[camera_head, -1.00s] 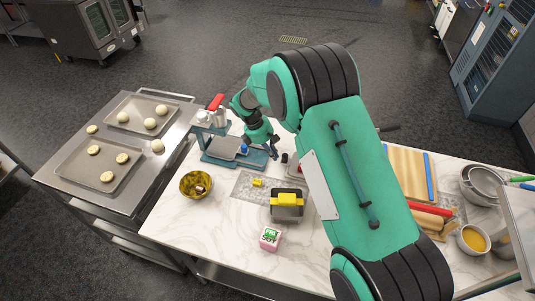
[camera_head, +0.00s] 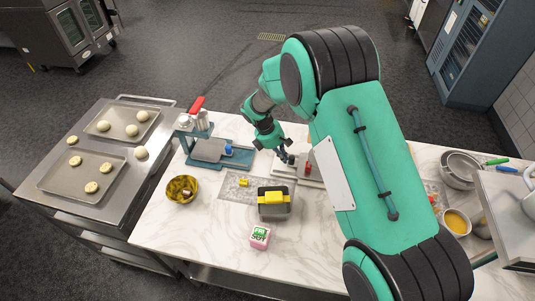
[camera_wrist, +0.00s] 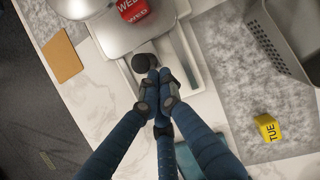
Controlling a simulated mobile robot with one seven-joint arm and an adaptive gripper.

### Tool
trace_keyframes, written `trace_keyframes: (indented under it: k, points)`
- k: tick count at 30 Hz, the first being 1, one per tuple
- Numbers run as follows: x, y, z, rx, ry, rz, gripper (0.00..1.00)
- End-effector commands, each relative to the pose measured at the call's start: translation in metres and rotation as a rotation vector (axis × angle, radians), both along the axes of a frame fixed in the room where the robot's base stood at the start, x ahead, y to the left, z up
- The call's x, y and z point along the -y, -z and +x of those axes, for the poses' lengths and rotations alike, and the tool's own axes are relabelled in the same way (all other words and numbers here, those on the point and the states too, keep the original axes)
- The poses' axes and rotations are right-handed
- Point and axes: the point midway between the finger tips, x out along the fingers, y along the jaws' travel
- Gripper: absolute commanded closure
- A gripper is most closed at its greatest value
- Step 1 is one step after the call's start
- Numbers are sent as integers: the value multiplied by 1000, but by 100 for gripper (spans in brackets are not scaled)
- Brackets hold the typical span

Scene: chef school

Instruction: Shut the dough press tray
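The dough press (camera_head: 203,128) stands at the left back of the marble counter, with a red handle and a teal base. Its flat grey tray (camera_head: 209,149) lies over the base with a blue knob (camera_head: 228,149) at its right end; how far out it is, I cannot tell. My gripper (camera_head: 286,158) is to the right of the press, apart from it, low over the counter. In the wrist view its blue fingers (camera_wrist: 156,78) are together with nothing visible between them, close to a black knob (camera_wrist: 144,63) on a pale-framed device; contact is unclear.
A red block (camera_wrist: 132,9) sits on the device's grey plate. A yellow block (camera_head: 243,182), grey bin (camera_head: 274,211), gold bowl (camera_head: 182,189) and pink-and-green box (camera_head: 260,237) stand in front. Dough trays (camera_head: 50,185) are on the left table.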

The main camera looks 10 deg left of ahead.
Motion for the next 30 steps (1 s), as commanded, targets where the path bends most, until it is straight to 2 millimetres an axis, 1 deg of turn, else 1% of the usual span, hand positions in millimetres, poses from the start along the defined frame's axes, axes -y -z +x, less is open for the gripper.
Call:
trace_keyframes:
  k: [1,3,5,16,23,26,30]
  points:
    - [12,-1,0,-1,3,0,100]
    - [23,-1,0,-1,1,0,100]
    - [28,-1,0,0,0,0,100]
    - [31,1,-1,-2,0,-2,100]
    - [25,1,-3,-2,0,-2,100]
    - [16,0,-4,-1,-2,0,100]
    - [-1,0,-8,0,-3,0,100]
